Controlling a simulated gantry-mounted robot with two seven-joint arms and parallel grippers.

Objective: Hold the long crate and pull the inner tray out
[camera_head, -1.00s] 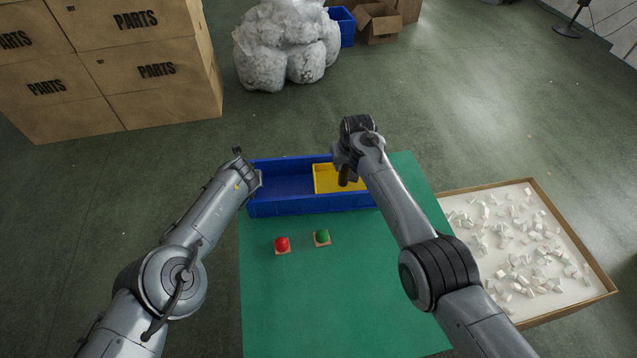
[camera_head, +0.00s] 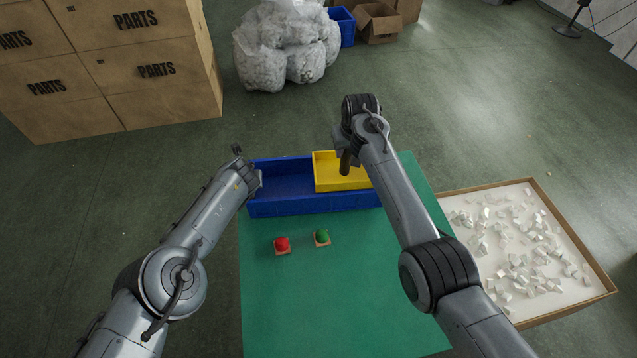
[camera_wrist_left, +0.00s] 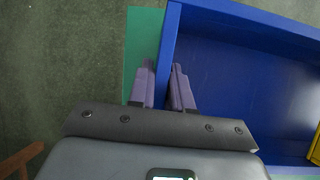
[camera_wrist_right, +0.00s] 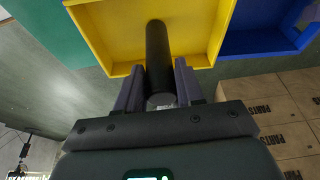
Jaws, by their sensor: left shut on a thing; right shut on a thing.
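The long blue crate (camera_head: 305,206) lies on the green mat, its left part empty. My left gripper (camera_wrist_left: 163,76) is shut on the crate's left end wall, with one finger on each side. In the head view that gripper is mostly hidden by its arm. The yellow inner tray (camera_head: 337,185) is at the crate's right part, raised so its rim stands above the crate's rim. My right gripper (camera_wrist_right: 159,82) is shut on the tray's dark round post handle (camera_wrist_right: 157,45). My right arm hides the tray's right end in the head view.
A red button (camera_head: 282,244) and a green button (camera_head: 322,237) stand on the green mat (camera_head: 300,300) in front of the crate. A shallow box of white pieces (camera_head: 525,240) is at the right. Carton stacks and filled bags are farther back.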

